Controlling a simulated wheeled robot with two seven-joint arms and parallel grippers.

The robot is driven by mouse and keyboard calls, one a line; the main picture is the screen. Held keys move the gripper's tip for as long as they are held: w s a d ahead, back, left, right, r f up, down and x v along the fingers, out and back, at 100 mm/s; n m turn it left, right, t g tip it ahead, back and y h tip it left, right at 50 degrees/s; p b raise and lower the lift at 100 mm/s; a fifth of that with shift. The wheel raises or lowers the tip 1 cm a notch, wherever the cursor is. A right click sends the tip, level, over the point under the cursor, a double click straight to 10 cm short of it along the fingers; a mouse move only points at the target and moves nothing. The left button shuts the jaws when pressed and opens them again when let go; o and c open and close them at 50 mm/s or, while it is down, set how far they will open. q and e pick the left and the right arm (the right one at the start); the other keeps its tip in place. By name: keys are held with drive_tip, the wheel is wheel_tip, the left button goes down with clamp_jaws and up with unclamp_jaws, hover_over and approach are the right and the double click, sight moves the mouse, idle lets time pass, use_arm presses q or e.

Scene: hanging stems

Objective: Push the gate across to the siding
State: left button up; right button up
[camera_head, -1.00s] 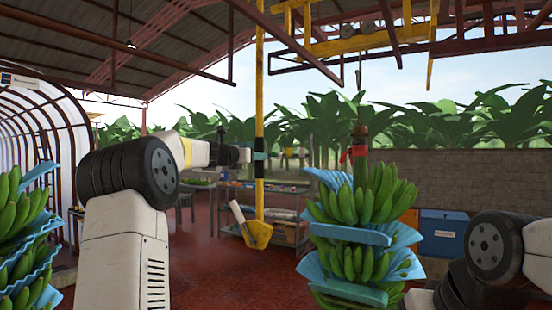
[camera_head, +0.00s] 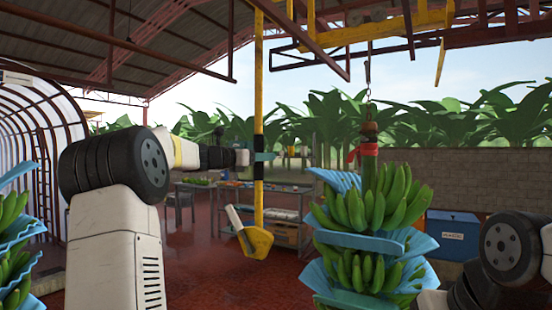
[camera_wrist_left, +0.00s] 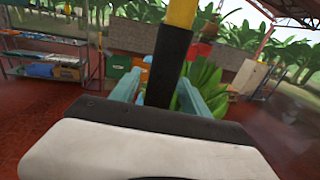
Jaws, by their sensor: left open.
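A yellow pole (camera_head: 258,80) with black bands hangs from above and ends low in a yellow, angled foot (camera_head: 255,242). Its top runs out of the picture, so the gate it may belong to cannot be made out. My left gripper (camera_head: 262,157) is at the pole's black-banded part. In the left wrist view, its teal fingers (camera_wrist_left: 170,95) stand open, one on each side of the black section of the pole (camera_wrist_left: 168,62). Contact cannot be told. Which overhead rail is the siding is unclear. My right gripper is out of view; only part of that arm shows.
A banana bunch (camera_head: 375,205) with blue sheets hangs right of the pole; another (camera_head: 12,225) hangs at the left edge. Yellow overhead beams (camera_head: 375,33) cross the upper right. A shelf rack (camera_head: 285,212) and a blue box (camera_head: 452,235) stand behind. Red floor is open around the pole's foot.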

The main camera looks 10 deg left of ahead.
use_arm(q)
drive_tip(key=shift+x, duration=1)
clamp_jaws()
idle(0.7)
